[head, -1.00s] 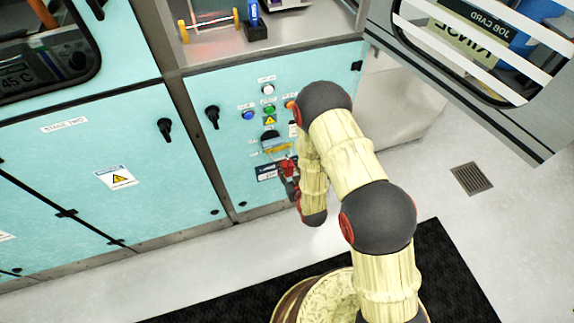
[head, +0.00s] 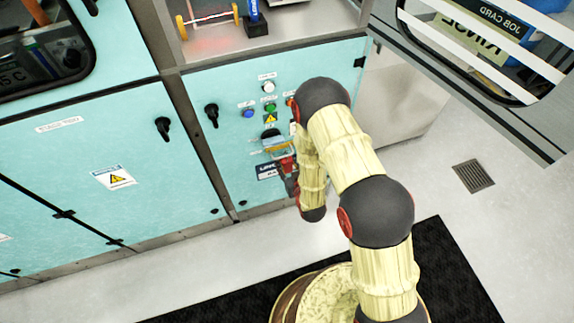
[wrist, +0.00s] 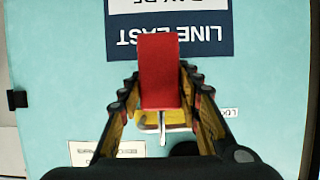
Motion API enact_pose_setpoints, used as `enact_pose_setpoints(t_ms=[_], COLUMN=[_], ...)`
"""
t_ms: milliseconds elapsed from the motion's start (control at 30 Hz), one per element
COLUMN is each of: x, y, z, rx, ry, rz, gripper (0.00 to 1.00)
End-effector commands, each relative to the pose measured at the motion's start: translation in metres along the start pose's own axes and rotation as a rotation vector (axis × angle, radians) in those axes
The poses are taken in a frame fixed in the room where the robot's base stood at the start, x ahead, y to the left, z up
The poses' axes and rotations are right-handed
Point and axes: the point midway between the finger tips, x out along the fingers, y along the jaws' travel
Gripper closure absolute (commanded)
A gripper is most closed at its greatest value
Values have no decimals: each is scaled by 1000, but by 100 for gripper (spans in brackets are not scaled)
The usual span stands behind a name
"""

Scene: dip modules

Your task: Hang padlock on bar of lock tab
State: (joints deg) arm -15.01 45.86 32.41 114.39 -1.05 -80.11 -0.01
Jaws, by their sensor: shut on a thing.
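My gripper (wrist: 160,100) is shut on a red padlock (wrist: 159,72), which fills the space between its fingers in the wrist view. A thin metal part, likely the shackle, shows below the red body. A yellow piece (wrist: 176,117), likely the lock tab, shows behind and below the padlock. It is partly covered, and I cannot tell whether the shackle is around its bar or only in front of it. In the head view my gripper (head: 287,167) is close to the turquoise panel, just below the black switch (head: 270,133), with the padlock partly hidden by the arm.
The turquoise cabinet panel (head: 232,170) carries a green button (head: 270,108), a blue button (head: 248,113) and a white one (head: 268,87) above my gripper. A dark blue label (wrist: 175,35) is on the panel. A black door handle (head: 211,115) is to the left.

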Motion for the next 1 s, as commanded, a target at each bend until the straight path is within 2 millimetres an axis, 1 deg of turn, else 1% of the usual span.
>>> enact_pose_setpoints(t_ms=[367, 400, 733, 1000], x=[2, 2, 2, 2], y=[0, 0, 0, 0], z=[0, 0, 0, 0], rx=[0, 0, 0, 0], ry=[1, 1, 1, -1], rz=[0, 0, 0, 0], gripper=[95, 64, 45, 45])
